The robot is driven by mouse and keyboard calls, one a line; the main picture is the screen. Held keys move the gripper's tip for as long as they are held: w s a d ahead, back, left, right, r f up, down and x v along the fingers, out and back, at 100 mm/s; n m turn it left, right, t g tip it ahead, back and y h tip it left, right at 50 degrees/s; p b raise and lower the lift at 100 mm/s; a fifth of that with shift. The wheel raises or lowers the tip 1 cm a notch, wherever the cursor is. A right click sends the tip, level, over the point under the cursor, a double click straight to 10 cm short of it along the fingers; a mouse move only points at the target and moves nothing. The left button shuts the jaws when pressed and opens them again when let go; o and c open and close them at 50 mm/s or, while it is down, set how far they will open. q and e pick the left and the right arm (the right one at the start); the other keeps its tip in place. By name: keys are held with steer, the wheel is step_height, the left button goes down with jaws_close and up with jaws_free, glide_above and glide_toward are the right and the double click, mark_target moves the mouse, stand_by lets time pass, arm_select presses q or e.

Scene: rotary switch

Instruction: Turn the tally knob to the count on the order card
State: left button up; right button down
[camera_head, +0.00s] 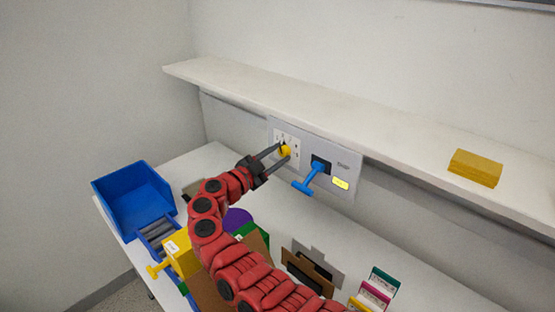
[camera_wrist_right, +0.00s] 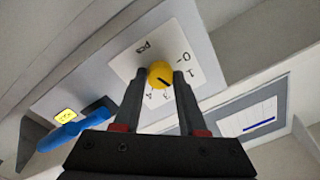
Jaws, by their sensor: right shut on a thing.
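The yellow tally knob (camera_head: 285,151) sits on a white dial plate (camera_head: 297,145) on the grey wall panel under the shelf. My right gripper (camera_head: 281,154) is shut on the knob, one finger on each side. In the right wrist view the knob (camera_wrist_right: 160,73) shows between the fingertips, with a dark pointer line on its face. The dial (camera_wrist_right: 186,38) carries a 0 and a 1 on the right and "pcs" above; other marks are partly hidden by the fingers. Which mark the pointer meets is hard to tell. I cannot identify the order card for certain. My left gripper is not in view.
The shelf (camera_head: 330,108) overhangs the panel and holds a yellow block (camera_head: 475,167). A blue bin (camera_head: 134,201) stands left; small coloured card holders (camera_head: 375,294) stand front right.

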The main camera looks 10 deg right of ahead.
steer(key=shift+f, duration=0.1)
stand_by(0.3)
steer(key=shift+c, duration=2.3)
jaws_free()
steer(key=b+v, duration=0.3)
steer(key=v, duration=1.4)
steer(key=shift+a+b, duration=0.2)
steer(key=shift+b, duration=0.2)
steer(key=shift+s+f, duration=0.1)
